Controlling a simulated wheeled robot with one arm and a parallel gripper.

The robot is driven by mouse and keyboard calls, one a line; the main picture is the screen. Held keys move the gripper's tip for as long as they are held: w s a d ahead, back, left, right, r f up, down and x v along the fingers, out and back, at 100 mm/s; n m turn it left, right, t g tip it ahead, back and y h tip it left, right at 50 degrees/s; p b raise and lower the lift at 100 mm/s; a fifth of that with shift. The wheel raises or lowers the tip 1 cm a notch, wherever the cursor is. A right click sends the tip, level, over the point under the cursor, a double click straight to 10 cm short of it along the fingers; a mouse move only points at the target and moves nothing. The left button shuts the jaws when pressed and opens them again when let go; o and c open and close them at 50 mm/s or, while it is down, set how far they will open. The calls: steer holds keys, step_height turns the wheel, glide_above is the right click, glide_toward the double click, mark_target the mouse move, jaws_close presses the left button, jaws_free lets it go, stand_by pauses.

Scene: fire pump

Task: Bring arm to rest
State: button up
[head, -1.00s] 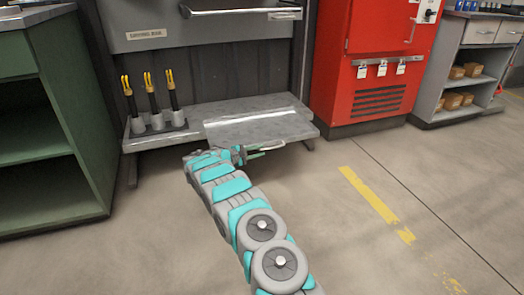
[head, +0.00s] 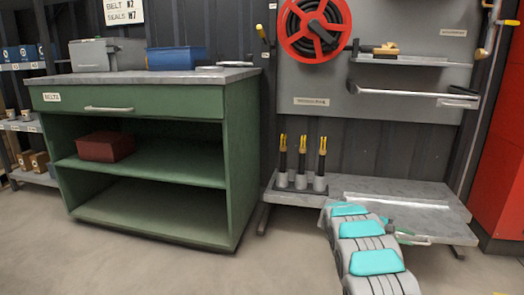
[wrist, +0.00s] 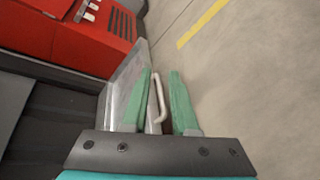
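My gripper (wrist: 161,98) shows two green fingers set apart in the wrist view, so it is open. A pale bar handle (wrist: 156,105) on the front of the low grey bench (wrist: 124,82) appears between the fingers, nearer the left one; I cannot tell if they touch. In the head view my arm (head: 368,255) reaches forward to the front edge of the bench (head: 405,196). The gripper is mostly hidden there behind my own arm, beside the handle (head: 418,243).
Three grey nozzles with yellow tips (head: 302,165) stand on the bench's left. A green cabinet (head: 150,101) stands to the left, with a blue bin (head: 176,58) on top. A red cabinet (head: 500,150) is at the right. A red hose reel (head: 315,28) hangs above. Floor in front is clear.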

steer(key=s+a+r+m+g+y, duration=0.1)
steer(key=s+a+r+y, duration=0.2)
steer(key=s, duration=0.5)
steer(key=s+a+r+m+y, duration=0.1)
steer(key=s+a+r+m, duration=0.1)
steer(key=s+a+r, duration=0.45)
steer(key=s+a+m+g+y, duration=0.1)
steer(key=s+a+y, duration=0.1)
steer(key=s, duration=0.7)
steer(key=s+a+f+m+y, duration=0.1)
steer(key=s+a+y, duration=0.3)
steer(key=s+a, duration=0.9)
steer(key=s+a+m+y, duration=0.1)
steer(key=s+a+y, duration=0.3)
steer(key=s+a, duration=0.9)
step_height(320, 180, up, 12)
steer(key=s+d+p, duration=0.2)
steer(key=s+p, duration=0.1)
steer(key=p, duration=0.9)
steer(key=shift+d+p, duration=0.3)
